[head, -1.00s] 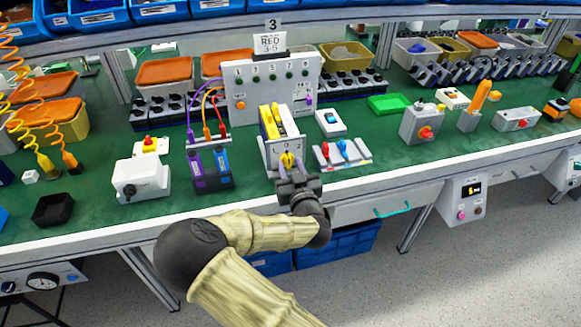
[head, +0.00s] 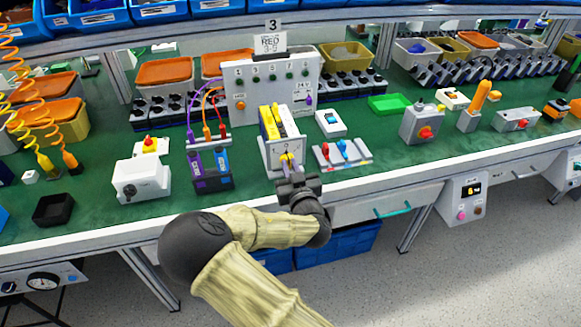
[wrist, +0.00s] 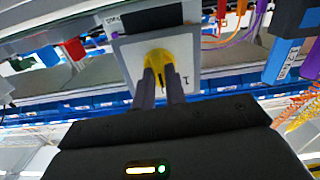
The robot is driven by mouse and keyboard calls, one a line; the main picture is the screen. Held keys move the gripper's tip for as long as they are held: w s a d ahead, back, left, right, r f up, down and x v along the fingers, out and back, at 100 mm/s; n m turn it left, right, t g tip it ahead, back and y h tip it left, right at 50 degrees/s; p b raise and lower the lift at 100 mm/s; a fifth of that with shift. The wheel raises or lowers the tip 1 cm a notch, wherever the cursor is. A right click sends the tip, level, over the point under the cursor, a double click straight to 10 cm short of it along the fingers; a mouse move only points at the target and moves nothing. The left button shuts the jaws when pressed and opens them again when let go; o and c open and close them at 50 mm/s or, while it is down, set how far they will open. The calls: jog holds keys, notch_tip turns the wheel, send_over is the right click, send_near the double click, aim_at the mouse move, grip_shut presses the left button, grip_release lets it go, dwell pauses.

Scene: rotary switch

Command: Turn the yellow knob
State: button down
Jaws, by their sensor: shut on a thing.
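The yellow knob (wrist: 159,62) sits on the light front plate (wrist: 126,60) of a small switch unit in the wrist view. A dark "I" mark shows on the plate beside the knob. In the head view the switch unit (head: 286,146) stands at the bench's front edge, with yellow blocks on top, and the knob is mostly hidden by my gripper. My gripper (wrist: 160,80) has its two fingers on either side of the knob, shut on it. It also shows in the head view (head: 287,163), reaching the plate from the front.
Left of the switch unit stand purple and blue connectors (head: 209,168) and a white box (head: 141,180). To its right are a panel with red and blue levers (head: 341,153) and a grey box with a red knob (head: 422,125). A drawer front (head: 385,204) lies below the bench edge.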

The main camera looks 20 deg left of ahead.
jog(key=n, duration=0.8)
jog(key=shift+a+p, duration=0.1)
jog(key=shift+p, duration=0.2)
jog(key=shift+n, duration=0.4)
jog(key=c, duration=1.4)
grip_release()
jog(key=shift+c, duration=0.2)
jog(key=shift+s, duration=0.1)
